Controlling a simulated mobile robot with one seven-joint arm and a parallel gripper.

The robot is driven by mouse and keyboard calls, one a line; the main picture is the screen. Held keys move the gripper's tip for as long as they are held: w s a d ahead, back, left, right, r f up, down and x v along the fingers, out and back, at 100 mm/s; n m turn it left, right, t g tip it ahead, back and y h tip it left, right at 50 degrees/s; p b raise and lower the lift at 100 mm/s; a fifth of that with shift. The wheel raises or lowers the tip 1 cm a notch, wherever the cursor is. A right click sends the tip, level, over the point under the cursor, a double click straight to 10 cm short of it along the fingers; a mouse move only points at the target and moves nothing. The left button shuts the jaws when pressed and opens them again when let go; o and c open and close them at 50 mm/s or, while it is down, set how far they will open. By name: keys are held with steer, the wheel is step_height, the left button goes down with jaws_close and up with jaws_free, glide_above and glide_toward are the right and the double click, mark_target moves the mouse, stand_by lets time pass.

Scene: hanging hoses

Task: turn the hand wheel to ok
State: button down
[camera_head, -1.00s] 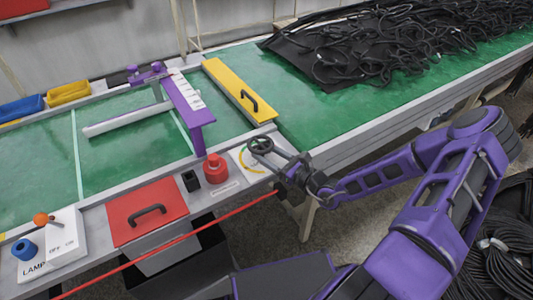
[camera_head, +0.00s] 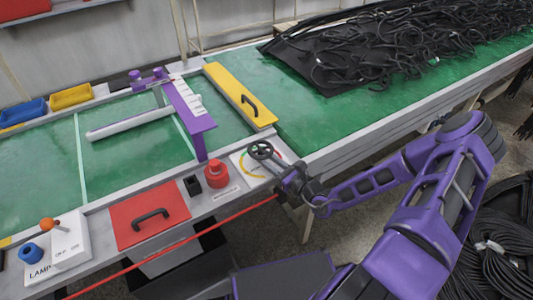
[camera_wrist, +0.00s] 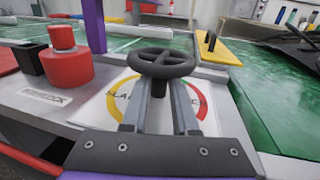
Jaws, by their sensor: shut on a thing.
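The black hand wheel (camera_head: 261,149) stands on a white dial plate (camera_head: 243,163) at the bench's front edge. In the wrist view the wheel (camera_wrist: 161,62) is upright on its post, with a round rim and spokes. My gripper (camera_wrist: 161,86) reaches in from the near side, its two grey fingers on either side of the wheel's near underside, shut on the wheel.
A red knob (camera_head: 216,174) and a black block (camera_head: 192,184) stand left of the wheel. A yellow panel (camera_head: 233,88) with a black handle lies behind it. A purple frame (camera_head: 190,115) rises at back left. A red bar crosses in front of the bench.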

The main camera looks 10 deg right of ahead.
steer(key=shift+a+m+h+p, duration=0.1)
steer(key=shift+m+h+p, duration=0.2)
steer(key=shift+h+p, duration=0.1)
steer(key=c, duration=0.7)
jaws_free()
steer(key=shift+s, duration=0.1)
steer(key=v, duration=1.7)
steer(key=shift+s+f+p, duration=0.25)
steer(key=shift+p, duration=0.05)
